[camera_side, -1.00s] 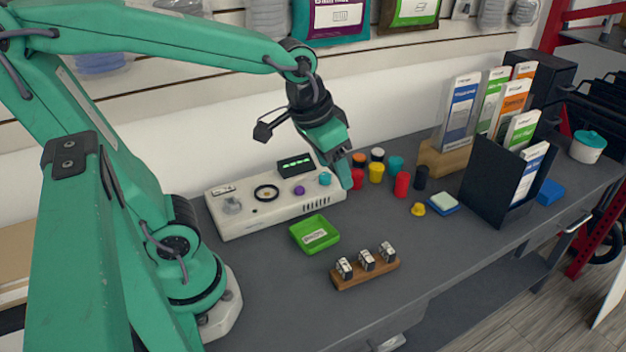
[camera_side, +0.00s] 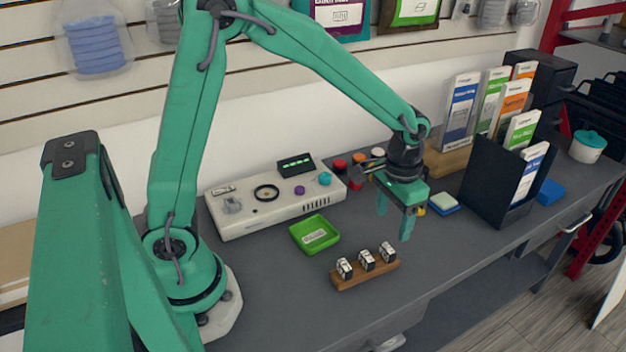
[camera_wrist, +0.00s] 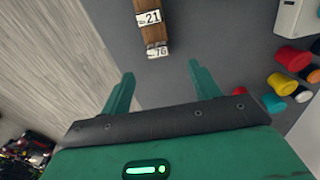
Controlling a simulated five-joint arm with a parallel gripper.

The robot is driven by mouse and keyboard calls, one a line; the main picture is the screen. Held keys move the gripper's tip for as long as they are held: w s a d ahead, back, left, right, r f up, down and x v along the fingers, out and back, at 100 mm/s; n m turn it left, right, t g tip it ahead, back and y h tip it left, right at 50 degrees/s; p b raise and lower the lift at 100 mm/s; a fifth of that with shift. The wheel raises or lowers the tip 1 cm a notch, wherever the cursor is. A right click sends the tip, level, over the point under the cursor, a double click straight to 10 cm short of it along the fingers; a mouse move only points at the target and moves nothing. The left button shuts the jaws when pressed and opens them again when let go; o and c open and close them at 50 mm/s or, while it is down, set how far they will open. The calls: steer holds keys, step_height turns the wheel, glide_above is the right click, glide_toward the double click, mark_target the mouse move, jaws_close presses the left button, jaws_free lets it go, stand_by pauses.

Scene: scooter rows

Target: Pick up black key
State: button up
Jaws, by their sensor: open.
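No black key can be made out for certain. A wooden block (camera_side: 366,276) on the grey bench holds three small items with white number tags; their dark parts are too small to identify. In the wrist view, the block (camera_wrist: 154,34) is at the top, with tags 21 (camera_wrist: 148,17) and 76 (camera_wrist: 157,52). My gripper (camera_side: 394,226) is open and empty, pointing down above the bench, behind and right of the block. In the wrist view, my gripper's fingers (camera_wrist: 160,70) are apart with bare bench between them, just below tag 76.
A green tray (camera_side: 297,239) and a white console (camera_side: 237,227) stand left. Several coloured cylinders, including a red one (camera_wrist: 287,57), stand behind my gripper. A black brochure holder (camera_side: 488,187) stands right. The bench front is clear.

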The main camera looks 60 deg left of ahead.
mark_target(390, 248)
steer(key=shift+w+d+f, duration=0.15)
steer(key=shift+f, duration=0.2)
steer(key=shift+f, duration=0.15)
steer(key=shift+f, duration=1.2)
steer(key=shift+f, duration=0.1)
steer(key=shift+d+f, duration=0.1)
steer(key=shift+f, duration=2.35)
steer(key=shift+c, duration=0.4)
steer(key=c, duration=1)
